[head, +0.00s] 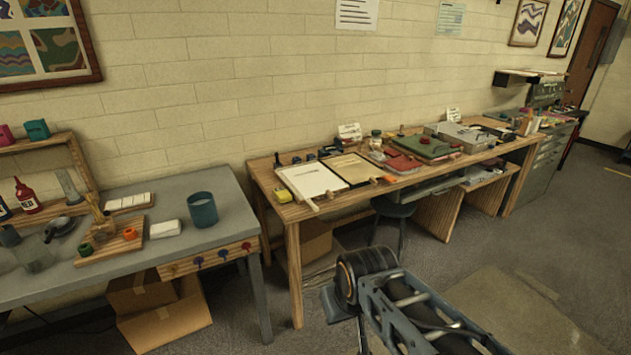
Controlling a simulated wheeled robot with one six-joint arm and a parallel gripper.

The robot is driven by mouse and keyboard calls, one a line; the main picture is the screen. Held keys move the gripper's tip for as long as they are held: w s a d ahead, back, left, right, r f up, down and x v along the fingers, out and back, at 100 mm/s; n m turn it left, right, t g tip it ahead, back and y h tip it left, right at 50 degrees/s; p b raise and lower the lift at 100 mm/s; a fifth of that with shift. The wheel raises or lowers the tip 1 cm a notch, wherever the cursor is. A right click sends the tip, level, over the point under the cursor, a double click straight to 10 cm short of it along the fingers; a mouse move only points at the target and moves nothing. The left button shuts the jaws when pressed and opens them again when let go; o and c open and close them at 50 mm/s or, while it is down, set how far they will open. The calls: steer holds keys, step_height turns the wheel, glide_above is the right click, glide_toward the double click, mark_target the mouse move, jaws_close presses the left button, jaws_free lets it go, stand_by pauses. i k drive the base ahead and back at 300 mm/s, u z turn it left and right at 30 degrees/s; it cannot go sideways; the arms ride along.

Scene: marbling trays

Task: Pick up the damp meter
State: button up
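I cannot pick out the damp meter for sure. A small yellow block-like object (283,194) with a dark top stands at the left front corner of the wooden table (297,225); it may be the meter, but it is too small to tell. Several small dark items (310,157) sit behind it near the wall. Part of my arm shows at the bottom right, in front of the wooden table and apart from it. My gripper's fingers do not show.
A grey table (185,185) at the left holds a teal cup (202,209), bottles and a wooden rack. Boards, papers and a red book (403,163) crowd the wooden table. A dark stool (393,208) stands at its front. Floor at the right is clear.

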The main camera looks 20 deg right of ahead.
mark_target(283, 195)
steer(key=z, duration=0.55)
steer(key=i, duration=1.35)
steer(key=u, duration=0.85)
steer(key=i, duration=0.5)
steer(key=u, duration=0.45)
